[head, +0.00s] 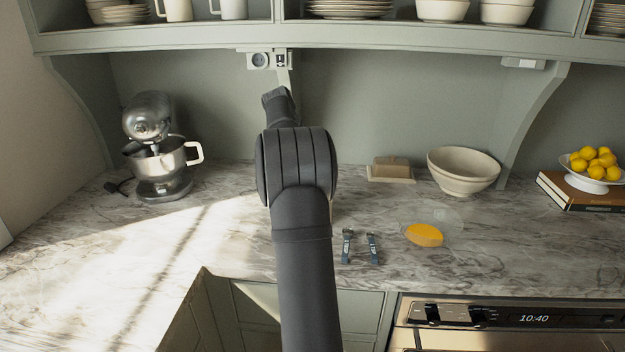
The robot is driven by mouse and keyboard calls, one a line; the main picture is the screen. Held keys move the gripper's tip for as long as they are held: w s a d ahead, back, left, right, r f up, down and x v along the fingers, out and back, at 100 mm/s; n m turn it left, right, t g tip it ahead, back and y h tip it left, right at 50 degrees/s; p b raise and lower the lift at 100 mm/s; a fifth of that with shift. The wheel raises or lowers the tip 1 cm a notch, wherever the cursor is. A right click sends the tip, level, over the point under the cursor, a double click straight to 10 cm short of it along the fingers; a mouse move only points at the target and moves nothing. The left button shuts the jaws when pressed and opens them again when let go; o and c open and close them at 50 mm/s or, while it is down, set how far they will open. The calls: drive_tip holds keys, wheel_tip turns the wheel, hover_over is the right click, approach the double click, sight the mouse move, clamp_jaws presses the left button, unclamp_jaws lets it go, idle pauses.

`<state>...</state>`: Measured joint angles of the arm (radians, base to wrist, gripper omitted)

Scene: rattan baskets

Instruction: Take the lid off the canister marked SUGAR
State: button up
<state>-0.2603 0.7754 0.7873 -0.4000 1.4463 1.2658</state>
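No canister marked SUGAR and no lid that I can make out shows in the head view. My own dark arm rises through the middle of the picture and hides part of the counter and back wall behind it. My gripper's fingers do not show, so I cannot see whether it is open or holds anything.
The marble counter (235,255) holds a stand mixer (160,190) at left, a beige dish (391,171), a bowl (463,172), two dark strips (346,246), an orange-yellow piece (424,235), and books (580,190) under a lemon bowl (590,180). Shelves (400,38) overhang the back.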

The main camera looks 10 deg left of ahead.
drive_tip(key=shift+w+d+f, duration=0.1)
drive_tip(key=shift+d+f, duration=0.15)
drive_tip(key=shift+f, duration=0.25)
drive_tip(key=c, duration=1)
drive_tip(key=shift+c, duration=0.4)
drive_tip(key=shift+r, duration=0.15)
